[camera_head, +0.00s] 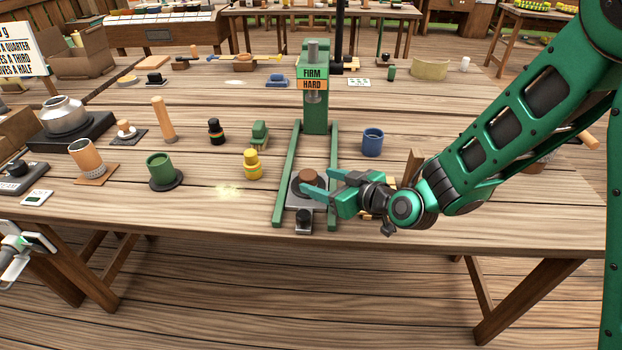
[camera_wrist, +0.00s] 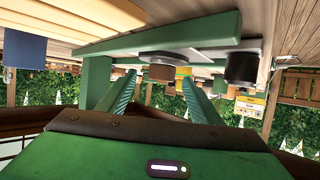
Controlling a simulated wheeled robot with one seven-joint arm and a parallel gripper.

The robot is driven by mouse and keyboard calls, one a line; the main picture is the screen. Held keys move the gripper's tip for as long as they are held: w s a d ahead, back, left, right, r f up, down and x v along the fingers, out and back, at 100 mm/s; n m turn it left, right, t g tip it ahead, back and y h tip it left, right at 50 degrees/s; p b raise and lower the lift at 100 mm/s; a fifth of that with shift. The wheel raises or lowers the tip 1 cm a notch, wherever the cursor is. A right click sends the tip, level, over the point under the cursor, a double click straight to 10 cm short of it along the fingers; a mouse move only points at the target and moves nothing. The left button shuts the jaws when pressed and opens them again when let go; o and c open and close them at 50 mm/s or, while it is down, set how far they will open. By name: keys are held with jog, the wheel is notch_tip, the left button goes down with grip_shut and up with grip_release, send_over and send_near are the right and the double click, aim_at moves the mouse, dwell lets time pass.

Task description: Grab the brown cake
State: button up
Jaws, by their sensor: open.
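The brown cake (camera_head: 309,175) is a short round puck on a dark disc at the base of the green press (camera_head: 316,115) marked FIRM and HARD. My gripper (camera_head: 317,182) reaches in from the right at the press's front, fingers open around or just short of the cake. In the wrist view, which is turned over, the cake (camera_wrist: 161,72) shows between the two green fingertips (camera_wrist: 161,79), with gaps on both sides. The grey disc (camera_wrist: 165,56) lies against it. I cannot tell how far the fingers reach past the cake.
The press's green side rails (camera_head: 285,190) flank the cake, and a small dark cylinder (camera_head: 304,219) stands in front. A blue mug (camera_head: 372,142) is behind my gripper. A yellow bottle (camera_head: 252,164) and a green cup (camera_head: 161,170) stand to the left. The table front left of the press is clear.

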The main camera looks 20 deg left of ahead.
aim_at(314, 178)
jog(key=shift+x, duration=1.85)
jog(key=shift+r, duration=0.2)
jog(key=c, duration=1.2)
jog(key=shift+o, duration=0.2)
